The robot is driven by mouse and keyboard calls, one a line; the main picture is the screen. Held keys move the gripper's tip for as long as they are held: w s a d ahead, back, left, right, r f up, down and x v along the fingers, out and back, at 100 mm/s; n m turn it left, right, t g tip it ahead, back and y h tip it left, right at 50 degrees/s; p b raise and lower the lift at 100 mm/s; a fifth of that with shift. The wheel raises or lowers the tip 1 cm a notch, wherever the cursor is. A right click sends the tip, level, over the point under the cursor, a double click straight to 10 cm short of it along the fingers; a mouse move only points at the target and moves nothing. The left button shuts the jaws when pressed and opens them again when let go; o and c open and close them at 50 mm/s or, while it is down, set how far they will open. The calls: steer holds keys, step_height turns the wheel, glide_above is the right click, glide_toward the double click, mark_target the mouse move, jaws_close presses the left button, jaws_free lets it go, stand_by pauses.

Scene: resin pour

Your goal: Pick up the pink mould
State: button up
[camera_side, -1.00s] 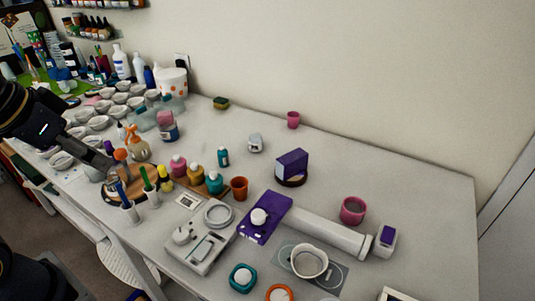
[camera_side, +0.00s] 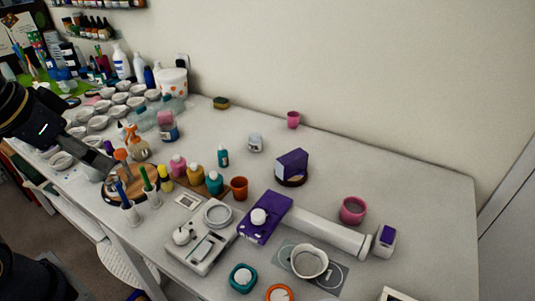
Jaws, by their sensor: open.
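A pink, open-topped round piece (camera_side: 353,210) with a grey inside stands at the right of the table, behind the long white roll. A smaller pink cup (camera_side: 293,119) stands near the wall at the back. I cannot tell for certain which of the two is the mould. My gripper (camera_side: 108,168) is at the left edge of the table, near the wooden turntable, far from both pink pieces. It is open and appears empty; its fingers are small and partly lost among the bottles.
A purple box (camera_side: 291,165) and an orange cup (camera_side: 239,188) stand mid-table. The back right of the table is clear.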

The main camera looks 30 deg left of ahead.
steer(key=shift+r, duration=0.1)
steer(key=w+d+r+m+t, duration=0.2)
steer(key=w+d+r, duration=0.1)
steer(key=w+r, duration=0.8)
steer(key=m+g+h, duration=0.3)
steer(key=m+g, duration=0.1)
steer(key=m, duration=0.2)
glide_above(354, 206)
steer(key=s+a, duration=0.2)
steer(key=s, duration=0.3)
steer(key=f, duration=2.9)
steer(key=shift+w+d+f, duration=0.25)
steer(key=shift+x, duration=3.05)
steer(key=shift+w+d+r, duration=0.1)
